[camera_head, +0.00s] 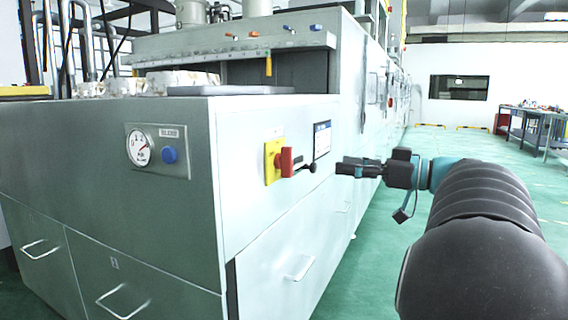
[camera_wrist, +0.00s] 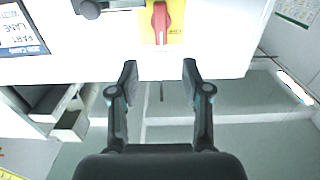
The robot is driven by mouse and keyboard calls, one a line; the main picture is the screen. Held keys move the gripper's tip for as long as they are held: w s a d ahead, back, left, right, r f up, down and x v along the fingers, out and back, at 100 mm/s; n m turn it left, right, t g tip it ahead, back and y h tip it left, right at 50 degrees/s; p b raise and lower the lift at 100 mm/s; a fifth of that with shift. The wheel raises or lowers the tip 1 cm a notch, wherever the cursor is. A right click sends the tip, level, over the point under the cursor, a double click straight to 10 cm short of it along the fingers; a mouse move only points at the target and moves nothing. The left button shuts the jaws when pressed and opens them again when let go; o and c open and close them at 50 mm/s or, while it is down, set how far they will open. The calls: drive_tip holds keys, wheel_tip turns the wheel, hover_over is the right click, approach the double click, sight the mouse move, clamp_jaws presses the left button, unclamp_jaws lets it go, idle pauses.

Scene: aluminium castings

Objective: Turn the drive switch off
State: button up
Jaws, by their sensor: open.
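The drive switch is a red handle (camera_head: 286,162) on a yellow plate (camera_head: 272,162), on the pale side wall of the machine cabinet. In the wrist view the red handle (camera_wrist: 160,20) is at the top centre, its length running up and down the picture, and the yellow plate (camera_wrist: 177,30) is cut by the top edge. My gripper (camera_head: 340,167) is right of the switch in the head view, apart from it. In the wrist view my gripper (camera_wrist: 160,68) is open and empty, its fingertips below the handle and roughly centred on it.
A black ball-ended lever (camera_head: 312,168) sits close beside the switch, below a blue-headed sign (camera_head: 322,139); the lever also shows in the wrist view (camera_wrist: 90,9). A gauge (camera_head: 139,148) and blue button (camera_head: 169,155) are on the adjoining face. Green floor (camera_head: 370,250) is clear alongside.

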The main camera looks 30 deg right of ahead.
sight(292, 159)
drive_tip(key=p+x, duration=0.1)
drive_tip(key=x, duration=1.2)
drive_tip(key=shift+a, duration=0.15)
clamp_jaws()
